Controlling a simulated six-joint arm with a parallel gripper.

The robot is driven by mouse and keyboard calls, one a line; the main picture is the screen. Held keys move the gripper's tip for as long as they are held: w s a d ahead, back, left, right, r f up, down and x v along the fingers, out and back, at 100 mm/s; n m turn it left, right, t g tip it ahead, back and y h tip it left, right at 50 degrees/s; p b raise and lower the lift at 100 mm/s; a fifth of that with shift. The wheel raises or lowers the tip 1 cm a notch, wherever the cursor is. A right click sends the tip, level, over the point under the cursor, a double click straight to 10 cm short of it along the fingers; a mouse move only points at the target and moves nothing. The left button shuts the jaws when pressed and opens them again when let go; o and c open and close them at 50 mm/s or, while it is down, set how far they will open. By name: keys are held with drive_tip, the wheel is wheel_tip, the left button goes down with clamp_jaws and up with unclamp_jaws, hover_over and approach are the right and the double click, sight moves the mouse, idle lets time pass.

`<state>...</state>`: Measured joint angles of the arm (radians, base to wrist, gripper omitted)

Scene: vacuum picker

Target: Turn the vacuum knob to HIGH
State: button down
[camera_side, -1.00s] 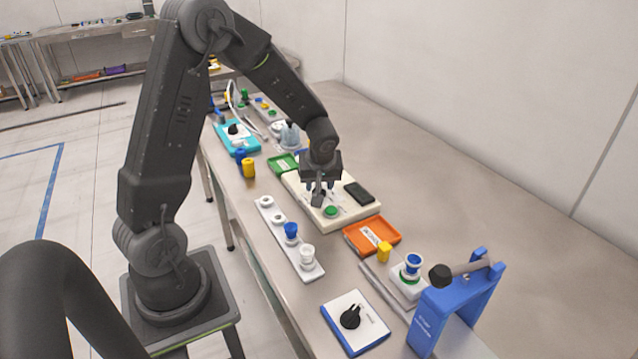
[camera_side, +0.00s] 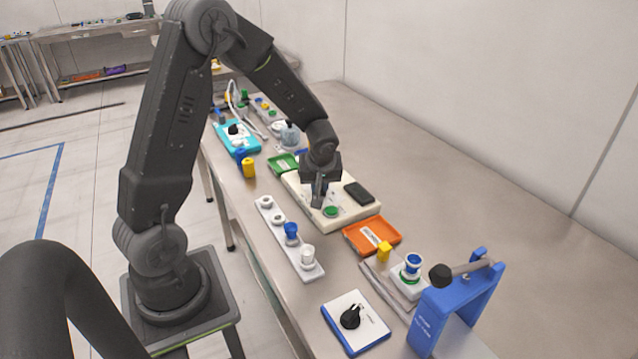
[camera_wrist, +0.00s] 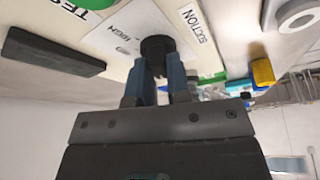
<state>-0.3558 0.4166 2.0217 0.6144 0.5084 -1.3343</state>
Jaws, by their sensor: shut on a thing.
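The vacuum picker is a cream box (camera_side: 352,212) on the bench with a white label panel and a green button (camera_side: 331,211). Its black knob (camera_wrist: 157,46) shows in the wrist view between the two blue-grey fingers of my gripper (camera_wrist: 160,72). The fingers are shut on the knob from both sides. The printing beside the knob appears to read HIGH (camera_wrist: 126,31), and a SUCTION label (camera_wrist: 197,24) lies to its right. In the side view my gripper (camera_side: 318,194) points down over the box and hides the knob. The knob's pointer direction cannot be made out.
A black block (camera_side: 358,193) lies on the box. An orange tray (camera_side: 355,238) stands close in front, a green tray (camera_side: 283,164) behind. A white strip with cups (camera_side: 270,223) lies to the left. The bench (camera_side: 450,210) to the right is clear.

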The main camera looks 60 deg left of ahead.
drive_tip(key=shift+s+f+m, duration=0.1)
drive_tip(key=shift+m, duration=0.2)
drive_tip(key=m+t+h, duration=0.1)
drive_tip(key=m, duration=0.2)
drive_tip(key=shift+s+m+t+h, duration=0.1)
drive_tip(key=shift+m+t+h, duration=0.3)
drive_tip(key=shift+m, duration=1.2)
drive_tip(key=shift+f+m, duration=0.1)
drive_tip(key=shift+m, duration=0.4)
